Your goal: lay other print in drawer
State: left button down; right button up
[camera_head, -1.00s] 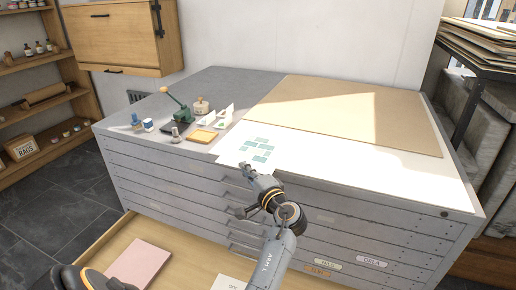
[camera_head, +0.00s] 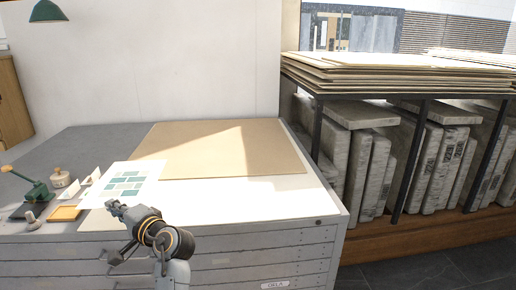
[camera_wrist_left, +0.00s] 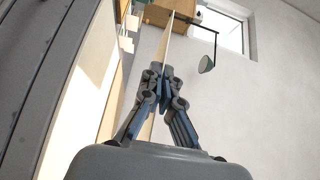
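The print, a white sheet with teal blocks (camera_head: 126,185), is at the left of the cabinet top in the head view, its far part overlapping the tan board. My left gripper (camera_head: 116,207) is at the print's near edge. In the left wrist view my left gripper (camera_wrist_left: 165,88) is shut on the thin sheet, seen nearly edge-on (camera_wrist_left: 169,40). The print looks raised off the top, though the gap beneath is hard to judge. The flat-file cabinet (camera_head: 265,262) shows its upper drawer fronts; the open drawer is out of view. My right gripper is not in view.
A tan board (camera_head: 235,150) lies on a white sheet (camera_head: 285,200) on the cabinet top. A green-handled press (camera_head: 32,193), an orange-rimmed tray (camera_head: 66,213) and small items stand at the left. A rack with stone slabs (camera_head: 385,165) stands close at the right.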

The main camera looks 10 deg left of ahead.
pick_arm(q)
jog(key=s+d+f+m+t+h, duration=0.3)
jog(key=d+m+t+h, duration=0.15)
jog(key=d, duration=0.45)
jog(key=s+d+f+m+t+h, duration=0.3)
jog(key=d+m+h, duration=0.25)
jog(key=d, duration=0.25)
jog(key=s+d+f+m+t+h, duration=0.35)
jog(key=d+h, duration=0.25)
jog(key=d, duration=0.3)
jog(key=s+r+p, duration=0.8)
jog(key=r+p, duration=0.4)
jog(key=p, duration=0.2)
jog(key=shift+d+r+t+h+p, duration=0.25)
jog(key=shift+r+t+h+p, duration=0.05)
jog(key=shift+r+h+p, duration=0.1)
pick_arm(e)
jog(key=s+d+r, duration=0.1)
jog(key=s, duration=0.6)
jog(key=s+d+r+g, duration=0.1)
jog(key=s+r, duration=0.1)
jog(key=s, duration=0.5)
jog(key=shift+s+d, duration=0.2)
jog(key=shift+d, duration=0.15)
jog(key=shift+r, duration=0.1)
